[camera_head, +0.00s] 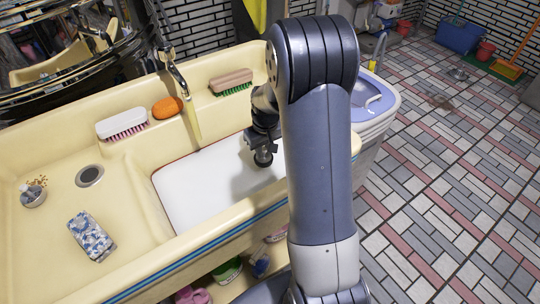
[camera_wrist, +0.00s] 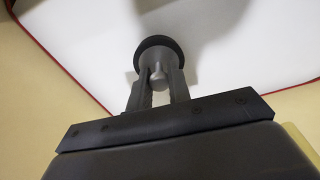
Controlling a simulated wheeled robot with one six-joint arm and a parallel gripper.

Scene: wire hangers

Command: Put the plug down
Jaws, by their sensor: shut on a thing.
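The plug (camera_wrist: 158,45) is a dark round disc with a grey knob. My gripper (camera_wrist: 158,82) is shut on the knob, with a finger on each side. In the head view the plug (camera_head: 264,159) hangs under my gripper (camera_head: 262,143), over the white surface with a thin red edge (camera_head: 200,190) in the right basin. The plug looks raised above that surface, and shadows lie on it. The cream sink (camera_head: 150,265) has a round drain hole (camera_head: 89,176) in its left part. My arm hides the right end of the sink.
A white brush (camera_head: 122,122), an orange soap (camera_head: 167,107) and a brown brush (camera_head: 231,80) sit along the back ledge. A patterned blue-white packet (camera_head: 91,236) and a small grey bowl (camera_head: 33,194) lie on the left. A tap (camera_head: 180,75) reaches over the sink.

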